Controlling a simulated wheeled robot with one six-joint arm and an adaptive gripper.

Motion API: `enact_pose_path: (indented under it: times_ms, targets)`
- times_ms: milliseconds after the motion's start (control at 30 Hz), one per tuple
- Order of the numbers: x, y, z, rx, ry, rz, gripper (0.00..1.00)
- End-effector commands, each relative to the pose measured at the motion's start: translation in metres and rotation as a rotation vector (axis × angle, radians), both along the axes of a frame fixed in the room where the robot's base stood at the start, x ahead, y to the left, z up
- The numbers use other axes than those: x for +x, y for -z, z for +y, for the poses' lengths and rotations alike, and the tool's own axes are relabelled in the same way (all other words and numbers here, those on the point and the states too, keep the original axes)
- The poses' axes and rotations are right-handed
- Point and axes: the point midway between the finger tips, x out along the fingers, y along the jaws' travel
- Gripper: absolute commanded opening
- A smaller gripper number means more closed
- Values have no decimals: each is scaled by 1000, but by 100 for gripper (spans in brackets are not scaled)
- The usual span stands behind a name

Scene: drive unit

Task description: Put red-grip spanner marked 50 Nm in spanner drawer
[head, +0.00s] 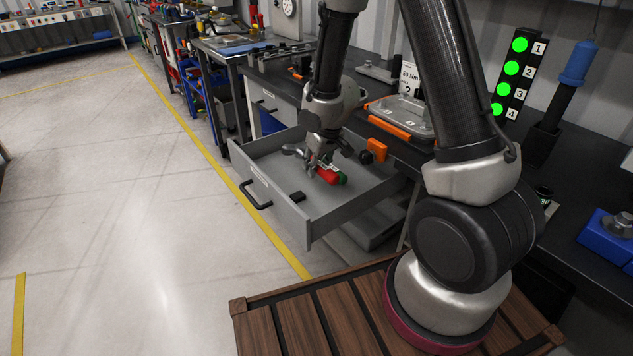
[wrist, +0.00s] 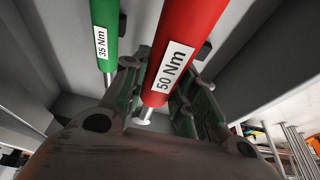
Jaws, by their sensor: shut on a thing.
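The red-grip spanner (wrist: 190,30) shows in the wrist view with its "50 Nm" label, between the fingers of my gripper (wrist: 150,110). In the head view the red grip (head: 326,176) is under my gripper (head: 316,160), inside the open spanner drawer (head: 274,207). My gripper is shut on this spanner. A green-grip spanner marked "35 Nm" (wrist: 104,35) lies beside it to the left in the wrist view; its green end (head: 342,179) also shows in the head view. I cannot tell whether the red spanner touches the drawer floor.
The drawer's front has a black handle (head: 256,196). The workbench (head: 450,155) behind carries a grey case with orange latches (head: 405,115) and a "50 Nm" sign (head: 409,78). Four green lamps (head: 512,68) are lit. The floor at left is clear.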

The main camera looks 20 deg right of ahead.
Motion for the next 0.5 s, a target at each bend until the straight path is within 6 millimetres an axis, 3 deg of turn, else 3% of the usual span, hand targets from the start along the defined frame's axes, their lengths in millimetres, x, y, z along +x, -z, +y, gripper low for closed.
enact_pose_path:
  times_ms: [500]
  targets:
    - [0,67,0,0,0,1,0]
